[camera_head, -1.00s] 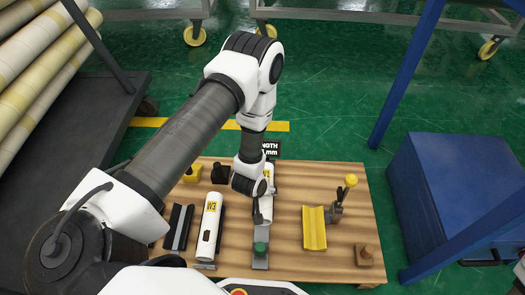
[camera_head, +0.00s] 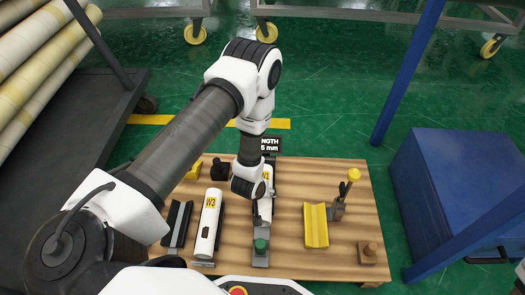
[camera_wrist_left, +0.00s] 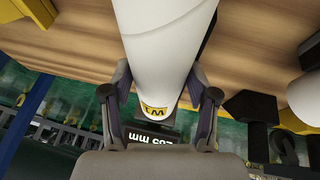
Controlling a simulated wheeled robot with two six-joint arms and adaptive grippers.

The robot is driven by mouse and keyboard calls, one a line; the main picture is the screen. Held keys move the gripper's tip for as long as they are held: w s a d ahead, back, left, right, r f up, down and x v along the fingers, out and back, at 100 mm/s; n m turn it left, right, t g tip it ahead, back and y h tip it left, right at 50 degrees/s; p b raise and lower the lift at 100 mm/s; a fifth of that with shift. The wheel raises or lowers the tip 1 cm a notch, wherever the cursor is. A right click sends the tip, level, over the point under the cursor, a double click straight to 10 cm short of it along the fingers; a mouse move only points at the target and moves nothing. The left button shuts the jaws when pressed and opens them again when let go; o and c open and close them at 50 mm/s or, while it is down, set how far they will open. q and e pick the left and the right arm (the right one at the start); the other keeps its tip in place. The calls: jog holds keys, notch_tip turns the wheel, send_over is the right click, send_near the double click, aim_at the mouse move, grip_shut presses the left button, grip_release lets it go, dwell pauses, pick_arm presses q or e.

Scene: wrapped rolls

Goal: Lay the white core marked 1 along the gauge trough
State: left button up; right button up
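The white core marked W1 (camera_head: 267,176) lies lengthwise over the gauge trough, its yellow label towards the far end. It fills the middle of the left wrist view (camera_wrist_left: 165,45). The gauge trough (camera_head: 261,262) shows mainly at its near end, by a green knob; whether the core rests on its bed is hidden. My left gripper (camera_head: 262,194) is over the core from above. In the wrist view its fingers (camera_wrist_left: 160,85) lie against both sides of the core, apparently closed on it.
A white core marked W3 (camera_head: 208,225) lies left of the gauge, beside a dark trough (camera_head: 177,224). A yellow trough (camera_head: 315,226) and a yellow-knobbed lever (camera_head: 353,175) stand right. The length display (camera_head: 270,145) is behind. Bare wood lies between gauge and yellow trough.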

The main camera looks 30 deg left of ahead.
pick_arm(q)
jog(key=o, duration=0.3)
jog(key=shift+s+f, duration=0.1)
jog(key=shift+f, duration=0.4)
jog(key=shift+o, duration=0.2)
jog(key=shift+f, duration=0.1)
jog(key=shift+r, duration=0.2)
jog(key=shift+r, duration=0.4)
jog(key=w+a+p+v, duration=0.1)
jog(key=p+v, duration=0.6)
jog(key=v, duration=0.4)
jog(key=s+d+m+g, duration=0.4)
jog(key=s+m+g, duration=0.1)
jog(key=s, duration=1.2)
jog(key=shift+d+r+m+h, duration=0.2)
jog(key=shift+r+m+h, duration=0.15)
jog(key=shift+m, duration=0.35)
